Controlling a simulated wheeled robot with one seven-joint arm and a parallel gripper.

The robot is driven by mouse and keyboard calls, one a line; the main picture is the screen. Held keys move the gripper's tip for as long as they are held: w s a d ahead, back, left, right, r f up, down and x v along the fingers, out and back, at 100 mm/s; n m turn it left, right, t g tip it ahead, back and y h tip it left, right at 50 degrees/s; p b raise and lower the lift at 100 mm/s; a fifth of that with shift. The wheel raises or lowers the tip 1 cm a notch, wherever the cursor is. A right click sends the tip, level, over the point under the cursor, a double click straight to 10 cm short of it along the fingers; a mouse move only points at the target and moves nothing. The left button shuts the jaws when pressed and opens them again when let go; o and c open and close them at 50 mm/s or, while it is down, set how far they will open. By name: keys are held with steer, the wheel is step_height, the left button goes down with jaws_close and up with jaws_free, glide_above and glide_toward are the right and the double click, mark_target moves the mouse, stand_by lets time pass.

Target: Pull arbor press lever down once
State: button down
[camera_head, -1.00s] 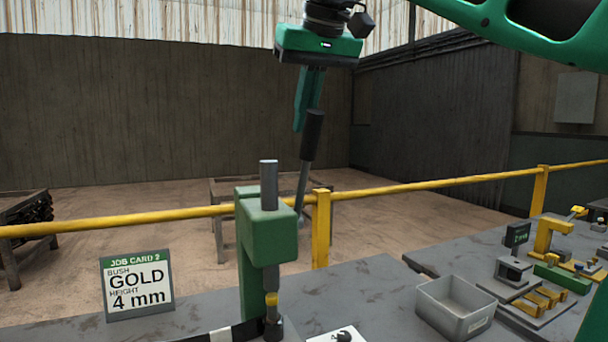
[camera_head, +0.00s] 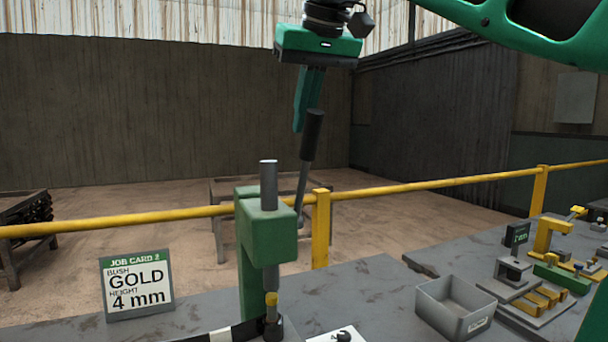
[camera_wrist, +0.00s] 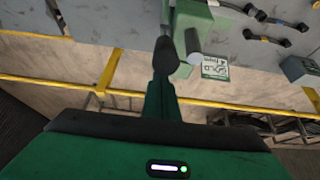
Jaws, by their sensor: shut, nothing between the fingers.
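The green arbor press (camera_head: 267,232) stands on the grey bench, with its steel ram (camera_head: 268,185) upright through the head. The lever (camera_head: 304,182) rises steeply behind the press and ends in a black grip (camera_head: 312,134). My gripper (camera_head: 298,130) points down with its fingers shut and empty, close beside the top of the black grip. In the wrist view the grip (camera_wrist: 166,55) is seen end-on near my fingertips (camera_wrist: 163,78). I cannot tell whether they touch.
A job card (camera_head: 137,285) reading gold, 4 mm stands left of the press. A grey bin (camera_head: 455,305) and several fixtures are to the right. A yellow rail (camera_head: 420,188) runs behind the bench.

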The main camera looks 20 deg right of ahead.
mark_target(312, 115)
steer(key=shift+s, duration=1.8)
steer(key=shift+s+f, duration=0.6)
steer(key=shift+s, duration=0.3)
steer(key=shift+s+f, duration=0.6)
steer(key=shift+s, duration=0.3)
steer(key=shift+s+f, duration=1.6)
